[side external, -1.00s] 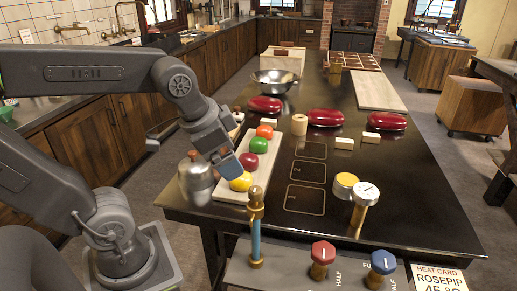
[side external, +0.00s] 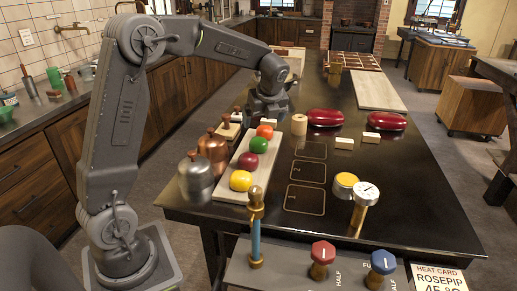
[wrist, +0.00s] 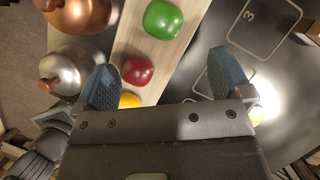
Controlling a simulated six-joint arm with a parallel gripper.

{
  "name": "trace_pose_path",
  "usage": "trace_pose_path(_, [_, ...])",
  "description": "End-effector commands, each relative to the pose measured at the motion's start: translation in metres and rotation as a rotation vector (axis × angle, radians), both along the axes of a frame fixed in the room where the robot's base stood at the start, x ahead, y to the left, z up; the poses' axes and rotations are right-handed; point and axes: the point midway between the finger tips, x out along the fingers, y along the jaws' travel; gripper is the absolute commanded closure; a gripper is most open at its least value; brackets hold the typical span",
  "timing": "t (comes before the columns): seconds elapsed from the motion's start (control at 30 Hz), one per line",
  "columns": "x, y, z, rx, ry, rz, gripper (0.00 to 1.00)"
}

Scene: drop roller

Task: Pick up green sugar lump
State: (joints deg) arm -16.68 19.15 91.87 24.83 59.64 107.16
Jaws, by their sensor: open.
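The green sugar lump (side external: 259,145) sits on a pale wooden board (side external: 232,190), between an orange lump (side external: 265,131) and a dark red one (side external: 248,160). A yellow lump (side external: 241,181) lies at the near end. My gripper (side external: 268,112) is above the far end of the board, beyond the green lump, and its fingertips are hard to make out there. In the wrist view my gripper (wrist: 166,78) is open, with blue pads apart and nothing held. The green lump (wrist: 163,19) shows whole near the top, outside the jaws.
Copper (side external: 212,150) and steel (side external: 195,177) lidded pots stand left of the board. A wooden cylinder (side external: 299,125) and dark red oval pieces (side external: 326,117) are to the right and behind. Outlined numbered squares (side external: 305,199) mark clear table right of the board.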

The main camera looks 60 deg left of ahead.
Motion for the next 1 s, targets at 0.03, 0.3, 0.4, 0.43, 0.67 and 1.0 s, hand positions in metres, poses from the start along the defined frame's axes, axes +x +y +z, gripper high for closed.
trace_pose_path(0.03, [0.000, 0.005, -0.011, -0.002, 0.005, 0.002, 0.03])
trace_pose_path(0.3, [0.004, 0.022, -0.051, -0.002, 0.001, 0.004, 0.03])
trace_pose_path(0.4, [0.005, 0.024, -0.056, -0.001, -0.001, 0.003, 0.03])
trace_pose_path(0.43, [0.005, 0.024, -0.058, -0.002, -0.001, 0.003, 0.03])
trace_pose_path(0.67, [0.008, 0.032, -0.085, -0.003, 0.002, 0.002, 0.03])
trace_pose_path(1.0, [0.011, 0.041, -0.106, -0.002, -0.003, 0.002, 0.03])
